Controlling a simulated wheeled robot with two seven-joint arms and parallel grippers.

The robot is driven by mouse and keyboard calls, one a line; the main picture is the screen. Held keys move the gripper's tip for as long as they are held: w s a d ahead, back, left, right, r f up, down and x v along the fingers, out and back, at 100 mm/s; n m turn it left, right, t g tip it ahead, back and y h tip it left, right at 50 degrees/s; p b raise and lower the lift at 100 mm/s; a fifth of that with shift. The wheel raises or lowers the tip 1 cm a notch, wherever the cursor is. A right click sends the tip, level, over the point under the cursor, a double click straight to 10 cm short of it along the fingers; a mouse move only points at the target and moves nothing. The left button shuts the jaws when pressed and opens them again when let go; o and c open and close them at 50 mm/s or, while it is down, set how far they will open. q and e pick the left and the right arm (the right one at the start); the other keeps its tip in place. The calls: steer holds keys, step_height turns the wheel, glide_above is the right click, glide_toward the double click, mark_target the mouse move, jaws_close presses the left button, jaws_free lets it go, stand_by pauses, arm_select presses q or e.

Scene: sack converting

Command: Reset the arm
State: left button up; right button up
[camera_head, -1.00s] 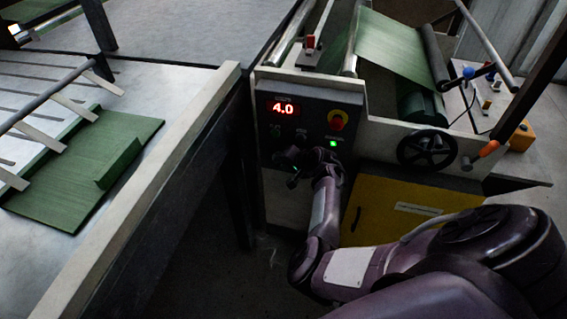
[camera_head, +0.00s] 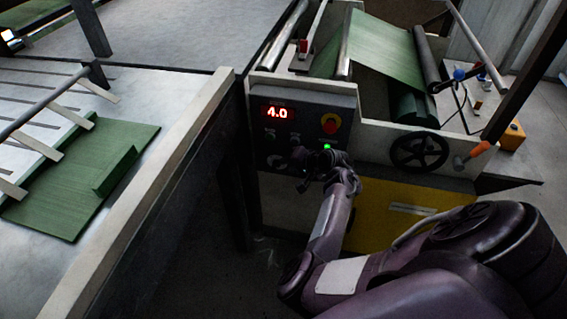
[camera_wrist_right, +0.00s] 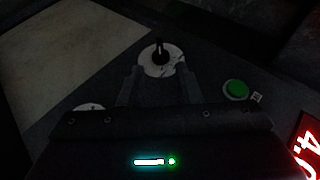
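My right arm reaches in from the lower right to a dark control panel (camera_head: 297,103). My right gripper (camera_head: 302,164) is in front of the panel's lower part. In the right wrist view its two fingers (camera_wrist_right: 159,86) are spread apart with nothing held. A dark knob on a pale round dial (camera_wrist_right: 160,58) shows between and beyond the fingertips; I cannot tell how far off it is. A green button (camera_wrist_right: 236,90) is right of the fingers. My left gripper is out of view.
The panel carries a red display (camera_head: 277,112) reading 4.0 and a red emergency button (camera_head: 330,123). A black handwheel (camera_head: 419,150) and orange handle (camera_head: 473,154) are to the right. A table with green sheet (camera_head: 85,180) lies left, behind a raised rail.

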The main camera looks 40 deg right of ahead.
steer(key=shift+s+r, duration=0.3)
steer(key=shift+s, duration=0.15)
steer(key=s+a+f+n+g, duration=0.1)
steer(key=s+a+f+n, duration=0.1)
steer(key=a+f, duration=0.4)
steer(key=s+a+f+n+g, duration=0.1)
steer(key=a+f+n+g, duration=0.2)
steer(key=f, duration=0.6)
steer(key=s+a+f+n+g+p, duration=0.1)
steer(key=s+a+f, duration=0.2)
steer(key=s+f, duration=0.2)
steer(key=s+a+f+n, duration=0.1)
steer(key=s+a+f, duration=0.3)
steer(key=s+f, duration=0.15)
steer(key=s+f+n+g, duration=0.1)
steer(key=s+f, duration=0.3)
steer(key=s, duration=0.6)
steer(key=s+a+f+n+g+h, duration=0.1)
steer(key=s+f+n, duration=0.3)
steer(key=s, duration=0.7)
steer(key=s+a+f+n+g+h, duration=0.1)
steer(key=s+f, duration=0.3)
steer(key=s, duration=0.7)
steer(key=shift+n+g+p, duration=0.3)
steer(key=shift+n+g, duration=0.1)
steer(key=shift+n, duration=0.3)
steer(key=shift+s+f, duration=0.1)
